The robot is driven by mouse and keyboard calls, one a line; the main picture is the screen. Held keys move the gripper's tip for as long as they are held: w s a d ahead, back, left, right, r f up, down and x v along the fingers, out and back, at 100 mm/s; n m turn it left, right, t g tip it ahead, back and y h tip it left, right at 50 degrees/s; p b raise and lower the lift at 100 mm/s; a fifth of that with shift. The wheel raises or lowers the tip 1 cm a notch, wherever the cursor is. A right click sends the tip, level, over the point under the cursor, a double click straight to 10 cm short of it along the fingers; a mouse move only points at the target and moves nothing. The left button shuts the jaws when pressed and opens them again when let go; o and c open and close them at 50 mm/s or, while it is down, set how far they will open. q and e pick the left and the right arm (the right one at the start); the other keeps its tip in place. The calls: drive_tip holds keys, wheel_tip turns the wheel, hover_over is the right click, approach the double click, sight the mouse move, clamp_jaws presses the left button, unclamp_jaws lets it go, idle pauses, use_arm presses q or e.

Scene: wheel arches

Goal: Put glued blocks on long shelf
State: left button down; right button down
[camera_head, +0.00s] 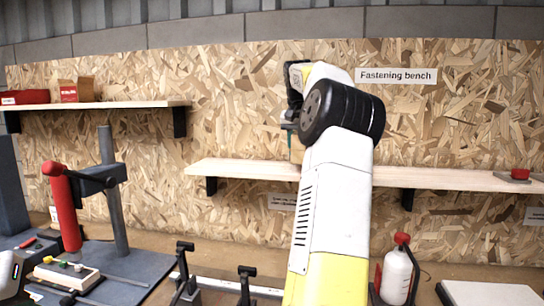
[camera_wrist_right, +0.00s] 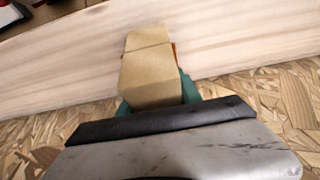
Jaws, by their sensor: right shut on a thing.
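The glued blocks (camera_wrist_right: 150,78) are tan wooden pieces joined end to end, with a seam across them. My right gripper (camera_wrist_right: 155,98) is shut on them, with its teal fingers on both sides. In the head view the right gripper (camera_head: 291,127) is at the long shelf (camera_head: 235,170), and a small part of the blocks (camera_head: 297,150) shows beside my arm. The pale long shelf (camera_wrist_right: 70,65) lies behind the blocks in the wrist view. I cannot tell whether they touch it.
A red block on a dark plate (camera_head: 520,175) sits at the long shelf's right end. A shorter shelf (camera_head: 140,104) with boxes is at upper left. A red-handled press (camera_head: 65,210), clamps (camera_head: 245,285) and a white bottle (camera_head: 397,275) stand below. The long shelf's left part is bare.

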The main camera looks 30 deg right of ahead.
drive_tip(key=shift+f, duration=1.1)
drive_tip(key=shift+f, duration=0.15)
drive_tip(key=c, duration=0.8)
unclamp_jaws()
